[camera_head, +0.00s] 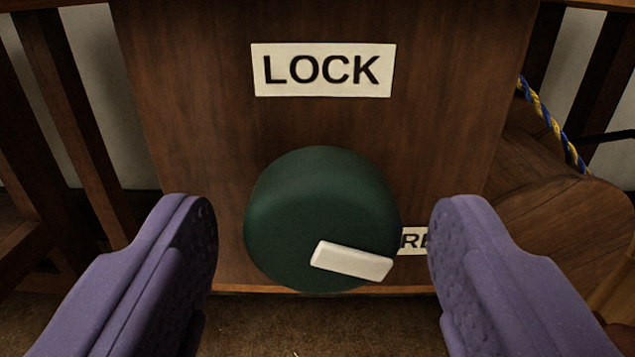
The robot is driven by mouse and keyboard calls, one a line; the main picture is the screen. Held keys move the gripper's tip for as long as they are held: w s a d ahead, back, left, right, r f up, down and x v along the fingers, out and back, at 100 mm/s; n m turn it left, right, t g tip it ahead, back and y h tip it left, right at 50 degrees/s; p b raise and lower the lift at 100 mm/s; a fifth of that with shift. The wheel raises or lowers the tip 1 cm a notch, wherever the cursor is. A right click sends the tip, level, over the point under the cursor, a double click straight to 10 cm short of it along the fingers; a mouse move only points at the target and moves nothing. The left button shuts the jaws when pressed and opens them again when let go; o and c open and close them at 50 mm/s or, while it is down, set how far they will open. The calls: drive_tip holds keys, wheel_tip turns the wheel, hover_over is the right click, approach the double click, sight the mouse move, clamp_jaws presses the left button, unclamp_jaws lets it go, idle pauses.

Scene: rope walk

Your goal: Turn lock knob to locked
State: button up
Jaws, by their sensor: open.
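The lock knob (315,205) is a round dark green knob on a brown wooden panel (200,100). A white "LOCK" label (322,70) sits on the panel above the knob. My gripper (323,230) is open, with one purple finger on each side of the knob. Gaps show between both fingers and the knob, and nothing is held.
A wooden drum or round block (565,235) stands at the right, with a blue and yellow rope (548,118) above it. Dark wooden slats (65,110) stand at the left. Brown floor (320,325) shows below the panel.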

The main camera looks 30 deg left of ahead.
drive_tip(key=shift+w+a, duration=0.15)
drive_tip(key=shift+w, duration=0.1)
drive_tip(key=shift+c, duration=0.5)
drive_tip(key=c, duration=0.9)
